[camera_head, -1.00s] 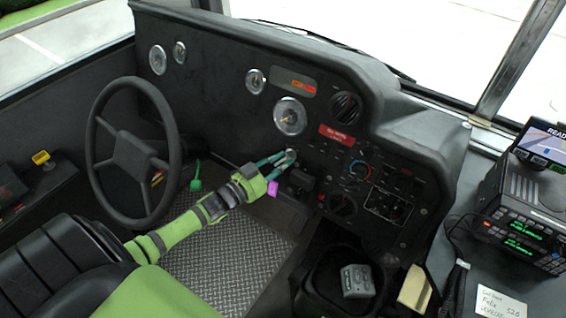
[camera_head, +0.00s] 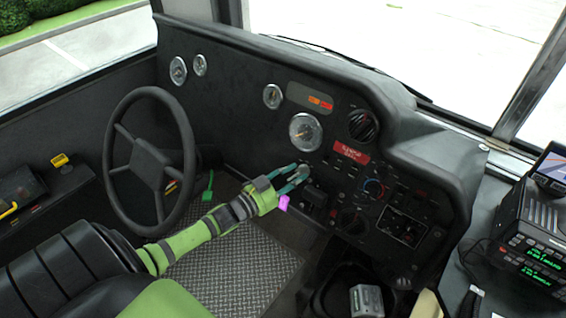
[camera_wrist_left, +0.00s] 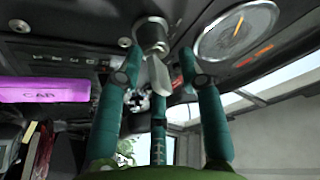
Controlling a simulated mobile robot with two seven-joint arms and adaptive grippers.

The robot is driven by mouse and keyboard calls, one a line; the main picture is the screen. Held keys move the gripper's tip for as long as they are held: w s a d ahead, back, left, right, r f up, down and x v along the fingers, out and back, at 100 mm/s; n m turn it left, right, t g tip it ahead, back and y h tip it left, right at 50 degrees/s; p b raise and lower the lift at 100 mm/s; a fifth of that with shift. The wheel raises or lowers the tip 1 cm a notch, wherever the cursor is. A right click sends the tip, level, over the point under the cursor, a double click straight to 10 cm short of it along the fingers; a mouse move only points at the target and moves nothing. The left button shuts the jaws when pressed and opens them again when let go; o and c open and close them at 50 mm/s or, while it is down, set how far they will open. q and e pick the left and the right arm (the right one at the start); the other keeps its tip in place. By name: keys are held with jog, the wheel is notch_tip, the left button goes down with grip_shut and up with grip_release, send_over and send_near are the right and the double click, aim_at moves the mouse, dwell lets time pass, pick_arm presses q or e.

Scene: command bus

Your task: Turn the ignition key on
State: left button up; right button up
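The silver ignition lock (camera_wrist_left: 151,33) is on the dashboard, and a grey key head (camera_wrist_left: 159,74) sticks out of it in the left wrist view. My left gripper (camera_head: 299,174), with teal fingers, reaches the dashboard below the large round gauge. In the wrist view its fingertips (camera_wrist_left: 162,65) are spread on both sides of the key head, with gaps visible. A purple tag marked "CAR" (camera_wrist_left: 42,90) is left of the fingers; it also shows below the gripper in the head view (camera_head: 283,203). The key is too small to read in the head view. My right gripper is not in view.
The black steering wheel (camera_head: 148,165) stands left of my left arm. The large gauge (camera_head: 305,132), a red label (camera_head: 351,152) and several knobs surround the ignition area. A radio unit (camera_head: 540,240) is at the right. The metal floor (camera_head: 235,260) below is clear.

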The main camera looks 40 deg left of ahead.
pick_arm(q)
jog(key=v, duration=1.1)
jog(key=shift+s, duration=0.35)
jog(key=shift+a+r, duration=0.1)
jog(key=s+f+n+g+y, duration=0.2)
jog(key=s+f+g, duration=0.15)
jog(key=f, duration=0.55)
jog(key=s+f+n+g+y, duration=0.2)
jog(key=s+f, duration=0.2)
jog(key=f, duration=0.6)
jog(key=s+f+n+g+y, duration=0.2)
jog(key=s+f, duration=0.2)
jog(key=f, duration=0.5)
jog(key=s+d+f+g, duration=0.4)
jog(key=s+d+f, duration=0.2)
jog(key=s, duration=0.4)
jog(key=s+d+f+n+g+h+p, duration=0.1)
jog(key=s+d+f+g, duration=0.4)
jog(key=s, duration=0.6)
notch_tip(320, 180, down, 2)
jog(key=shift+s+d+f+n, duration=0.2)
jog(key=shift+s+d+n, duration=0.1)
jog(key=shift+d, duration=0.3)
